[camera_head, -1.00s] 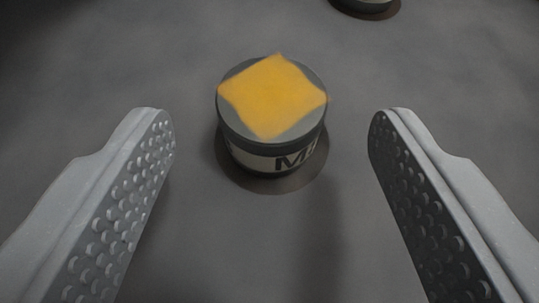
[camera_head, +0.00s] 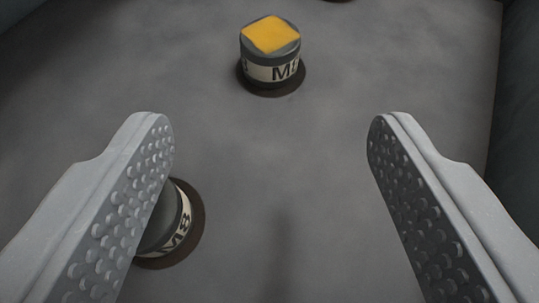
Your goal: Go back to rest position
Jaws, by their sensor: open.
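My gripper (camera_head: 271,135) is open, with its two grey dimpled fingers wide apart and nothing between them. A dark round canister (camera_head: 270,62) with a yellow patch on top and a pale band lettered "M" stands upright on the grey surface, beyond the fingertips and apart from them. A second canister (camera_head: 180,225) with a pale band reading "M8" stands at lower left, partly hidden behind the left finger. I cannot tell whether that finger touches it.
A sliver of another dark object (camera_head: 341,1) shows at the top edge.

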